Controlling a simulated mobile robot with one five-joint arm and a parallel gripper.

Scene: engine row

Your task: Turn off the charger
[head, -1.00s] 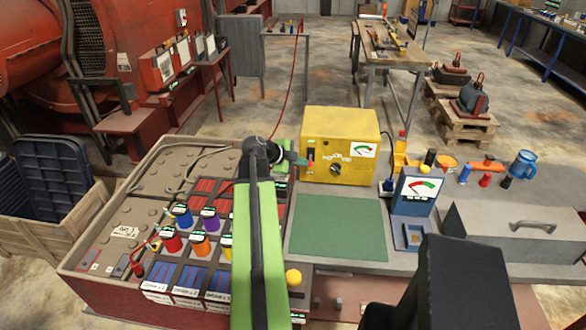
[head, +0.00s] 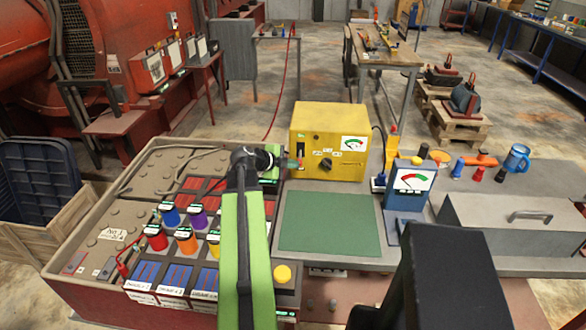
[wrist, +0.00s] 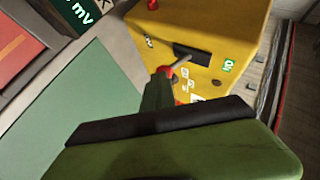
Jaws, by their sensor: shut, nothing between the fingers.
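The charger is a yellow box (head: 345,165) at the back of the bench, with a gauge, a dial and a switch on its front. The switch has a dark slot (wrist: 192,52) and a grey lever with a red tip (wrist: 165,72). A green ON label (wrist: 228,66) sits at one end of the slot and a small dark label at the other. My gripper (head: 288,163) is shut and empty in front of the charger's left side. In the wrist view its green fingers (wrist: 158,92) reach the red tip; whether they touch it I cannot tell.
A green mat (head: 330,222) lies clear in front of the charger. A blue meter (head: 411,185) stands to the right. The battery tray (head: 75,212) with several coloured caps lies at left, under my arm. A grey lidded box (head: 500,225) is at far right.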

